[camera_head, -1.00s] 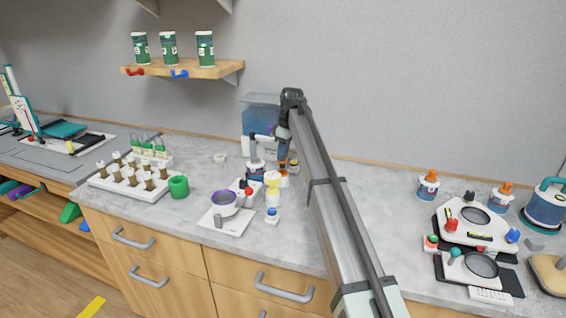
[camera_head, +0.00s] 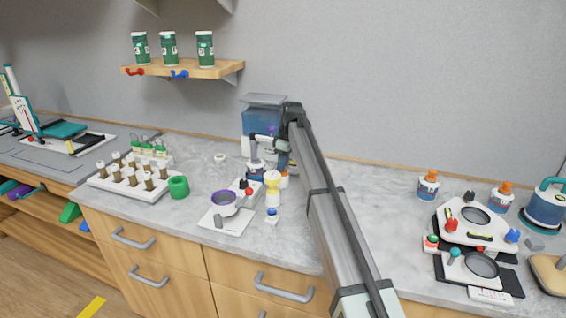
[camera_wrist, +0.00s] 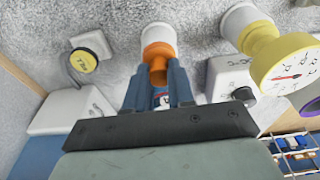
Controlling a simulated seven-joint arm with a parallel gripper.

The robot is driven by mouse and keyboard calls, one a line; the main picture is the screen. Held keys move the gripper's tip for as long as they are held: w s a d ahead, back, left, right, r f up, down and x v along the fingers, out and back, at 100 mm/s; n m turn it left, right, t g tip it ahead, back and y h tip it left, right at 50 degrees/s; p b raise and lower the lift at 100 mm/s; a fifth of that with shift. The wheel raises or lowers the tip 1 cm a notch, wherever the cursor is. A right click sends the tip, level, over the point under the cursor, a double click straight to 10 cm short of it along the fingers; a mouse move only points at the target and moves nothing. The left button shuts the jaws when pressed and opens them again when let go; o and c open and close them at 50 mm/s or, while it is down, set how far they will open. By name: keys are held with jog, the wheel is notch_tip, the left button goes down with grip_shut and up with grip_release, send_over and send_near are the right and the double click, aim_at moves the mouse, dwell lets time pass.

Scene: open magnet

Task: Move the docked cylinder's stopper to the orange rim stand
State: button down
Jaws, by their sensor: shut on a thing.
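I cannot tell whether the held thing touches the stand. A dark-topped cylinder on a blue base (camera_head: 255,168), which looks like the docked cylinder, stands just left of the gripper in the head view.
A yellow dial on a white stand (camera_wrist: 287,66) is close on the right in the wrist view. A white box with a dark knob (camera_wrist: 230,78) is beside the fingers. A blue tank (camera_head: 256,122) stands behind. The counter right of my arm is clear up to the bottles (camera_head: 428,188).

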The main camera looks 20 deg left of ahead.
jog(key=c, duration=1)
grip_release()
jog(key=r, duration=0.4)
jog(key=d+r, duration=0.1)
jog(key=r, duration=0.7)
jog(key=shift+d+r, duration=0.35)
jog(key=shift+d, duration=0.05)
